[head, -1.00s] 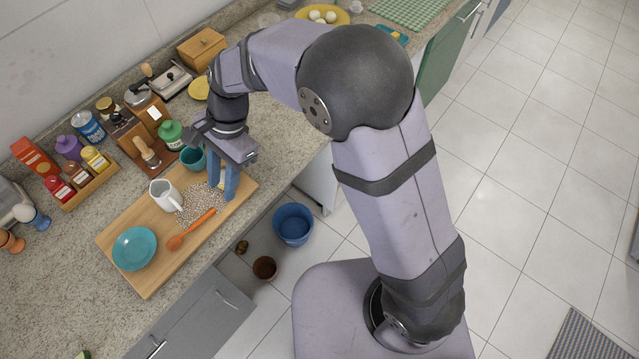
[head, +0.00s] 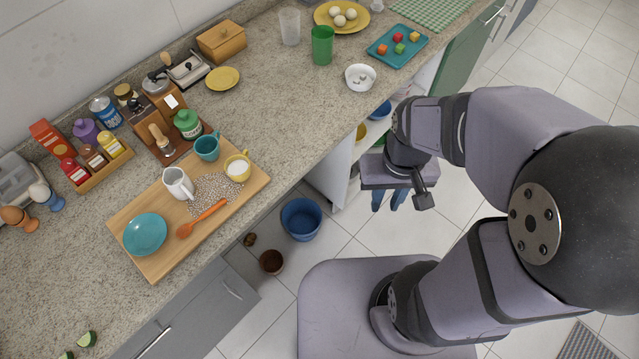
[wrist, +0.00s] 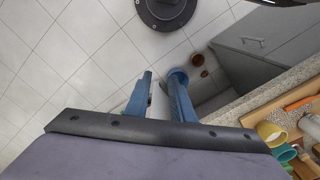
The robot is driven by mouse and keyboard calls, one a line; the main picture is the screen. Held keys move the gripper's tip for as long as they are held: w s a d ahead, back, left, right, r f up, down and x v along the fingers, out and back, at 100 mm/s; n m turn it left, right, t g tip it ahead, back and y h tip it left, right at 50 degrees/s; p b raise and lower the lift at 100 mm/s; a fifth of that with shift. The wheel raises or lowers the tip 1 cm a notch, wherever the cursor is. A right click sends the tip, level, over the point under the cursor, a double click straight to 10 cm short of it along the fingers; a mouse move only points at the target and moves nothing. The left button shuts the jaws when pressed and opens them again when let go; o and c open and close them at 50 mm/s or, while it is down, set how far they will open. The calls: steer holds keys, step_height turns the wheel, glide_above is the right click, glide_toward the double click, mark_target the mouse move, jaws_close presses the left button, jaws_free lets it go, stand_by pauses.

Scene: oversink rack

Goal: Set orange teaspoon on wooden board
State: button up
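The orange teaspoon (head: 203,219) lies flat on the wooden board (head: 160,262), its bowl near the teal plate and its handle beside the speckled patch. The board sits on the counter at left of the head view; a corner of it shows in the wrist view (wrist: 288,116). My gripper (head: 387,207) hangs over the floor, off the counter front and well right of the board. In the wrist view its two blue fingers (wrist: 158,84) stand apart with nothing between them.
The board also carries a teal plate (head: 145,234), white pitcher (head: 178,184), teal mug (head: 206,148) and yellow cup (head: 237,168). A spice rack (head: 105,165) stands behind. A blue bucket (head: 301,219) is on the floor.

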steer(key=shift+a, duration=0.1)
steer(key=n+g+y, duration=0.2)
steer(key=n, duration=1.2)
glide_above(236, 203)
step_height(236, 203, down, 3)
steer(key=shift+f+b, duration=0.1)
steer(key=shift+b, duration=0.2)
steer(key=a+r+n, duration=0.1)
steer(key=n, duration=0.2)
steer(key=a+r+n+y, duration=0.1)
steer(key=n, duration=0.1)
steer(key=a+r+n, duration=0.1)
steer(key=n, duration=0.2)
steer(key=shift+a+r+n+g, duration=0.3)
steer(key=shift+a+g, duration=0.05)
steer(key=shift+g, duration=0.05)
steer(key=n, duration=0.3)
steer(key=shift+s+d+y, duration=0.1)
steer(key=shift+s+y, duration=0.1)
steer(key=shift+y, duration=0.1)
